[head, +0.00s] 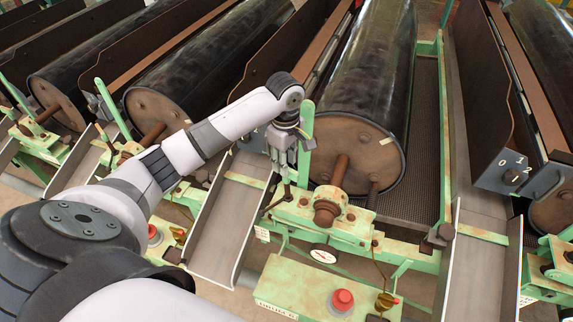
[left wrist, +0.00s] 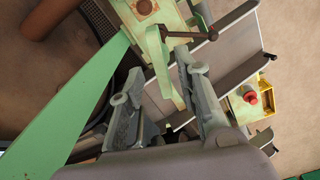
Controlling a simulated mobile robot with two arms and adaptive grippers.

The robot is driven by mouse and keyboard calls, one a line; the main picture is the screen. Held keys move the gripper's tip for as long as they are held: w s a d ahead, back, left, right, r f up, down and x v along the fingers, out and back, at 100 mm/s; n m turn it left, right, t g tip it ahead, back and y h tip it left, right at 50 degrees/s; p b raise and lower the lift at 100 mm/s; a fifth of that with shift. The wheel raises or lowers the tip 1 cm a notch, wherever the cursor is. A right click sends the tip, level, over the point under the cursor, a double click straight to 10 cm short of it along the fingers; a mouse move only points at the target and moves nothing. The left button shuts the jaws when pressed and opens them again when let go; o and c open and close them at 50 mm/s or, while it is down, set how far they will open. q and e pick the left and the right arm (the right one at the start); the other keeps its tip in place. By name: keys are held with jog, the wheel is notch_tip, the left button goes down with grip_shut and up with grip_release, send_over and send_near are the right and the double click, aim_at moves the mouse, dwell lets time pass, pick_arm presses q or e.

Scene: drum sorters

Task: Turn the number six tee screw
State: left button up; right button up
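A dark tee screw (head: 276,203) sits on the green frame at the front left of the middle drum; I cannot read a number on it. In the left wrist view a dark tee-shaped handle (left wrist: 195,35) juts out beside a pale green block, past the fingertips. My left gripper (head: 288,172) is just above and behind the tee screw in the head view, pointing down. In the left wrist view its two fingers (left wrist: 160,68) are apart, with a green strip showing beyond and between them. Nothing is seen held. My right gripper is out of view.
A green upright post (head: 306,140) stands close beside my left gripper. The large black drum (head: 362,80) and its rusty shaft (head: 338,172) are to the right. A grey chute (head: 226,225) lies left, and a control box with a red button (head: 343,299) is below.

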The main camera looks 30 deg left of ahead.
pick_arm(q)
jog(key=shift+f, duration=1.5)
jog(key=shift+c, duration=2.7)
grip_shut()
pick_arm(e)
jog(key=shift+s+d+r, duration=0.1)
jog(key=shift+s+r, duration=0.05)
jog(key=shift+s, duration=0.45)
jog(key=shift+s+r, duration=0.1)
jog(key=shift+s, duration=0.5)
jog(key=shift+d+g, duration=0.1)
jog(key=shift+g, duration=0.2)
